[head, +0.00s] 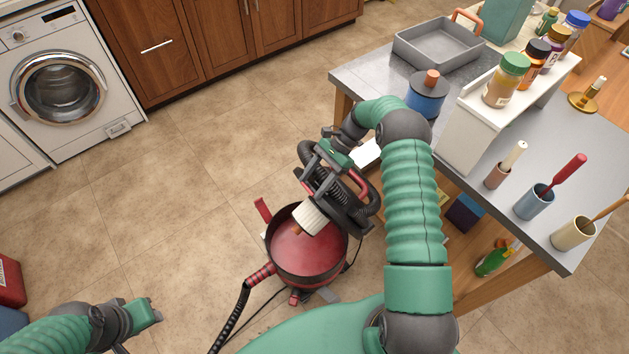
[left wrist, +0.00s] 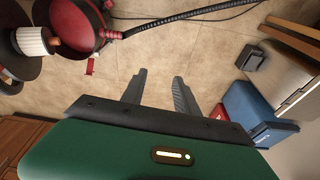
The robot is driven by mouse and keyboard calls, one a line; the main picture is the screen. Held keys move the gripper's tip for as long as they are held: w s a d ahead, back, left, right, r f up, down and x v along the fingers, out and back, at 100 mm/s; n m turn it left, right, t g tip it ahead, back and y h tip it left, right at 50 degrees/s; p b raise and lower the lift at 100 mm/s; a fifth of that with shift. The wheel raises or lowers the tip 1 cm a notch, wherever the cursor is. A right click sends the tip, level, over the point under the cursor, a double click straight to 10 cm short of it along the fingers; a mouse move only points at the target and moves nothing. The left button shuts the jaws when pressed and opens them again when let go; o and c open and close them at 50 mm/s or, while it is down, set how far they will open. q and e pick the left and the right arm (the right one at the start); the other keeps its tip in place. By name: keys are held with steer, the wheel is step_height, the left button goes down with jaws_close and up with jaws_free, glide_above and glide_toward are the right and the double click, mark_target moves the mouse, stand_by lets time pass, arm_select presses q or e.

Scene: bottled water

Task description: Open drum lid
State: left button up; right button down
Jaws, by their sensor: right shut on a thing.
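The red drum (head: 293,275) stands on the floor with its open top and inside showing; it also shows in the left wrist view (left wrist: 70,28). The dark drum lid (head: 346,212) is off the opening, tilted over the drum's right side. A white pleated filter (head: 311,219) hangs from its underside and shows in the left wrist view (left wrist: 32,40). My right gripper (head: 338,160) is shut on the lid at its top; the exact contact is partly hidden. My left gripper (left wrist: 159,77) is open and empty above the floor, left of the drum in the head view.
A black hose (head: 235,306) runs from the drum's red port. A table (head: 560,240) with a metal tray (head: 437,50), jars and tool holders stands at the right. A washing machine (head: 68,82) and wooden cabinets (head: 160,45) line the back. The floor at left is mostly clear.

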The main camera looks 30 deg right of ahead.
arm_select(q)
steer(key=shift+d, duration=0.15)
steer(key=c, duration=0.3)
steer(key=w+d+f+n, duration=0.1)
steer(key=d, duration=0.1)
steer(key=w+d+f+n+g+h, duration=0.1)
steer(key=d+f, duration=0.1)
steer(key=w+d+f+n+g, duration=0.1)
steer(key=d+f, duration=0.1)
steer(key=shift+w+d+h, duration=0.1)
steer(key=shift+d+h, duration=0.05)
steer(key=shift+h, duration=0.25)
jaws_close()
steer(key=w+d+f+n+h, duration=0.2)
steer(key=w+d+n+h, duration=0.2)
steer(key=d, duration=0.8)
steer(key=w+d+f+n+h, duration=0.3)
steer(key=w+d+n+h, duration=0.1)
steer(key=d, duration=0.9)
steer(key=w+d+f+n+h, duration=0.2)
steer(key=w+d+n+h, duration=0.2)
steer(key=d, duration=0.9)
steer(key=shift+w+f+n, duration=0.25)
steer(key=shift+w+n, duration=0.5)
steer(key=shift+n, duration=1.15)
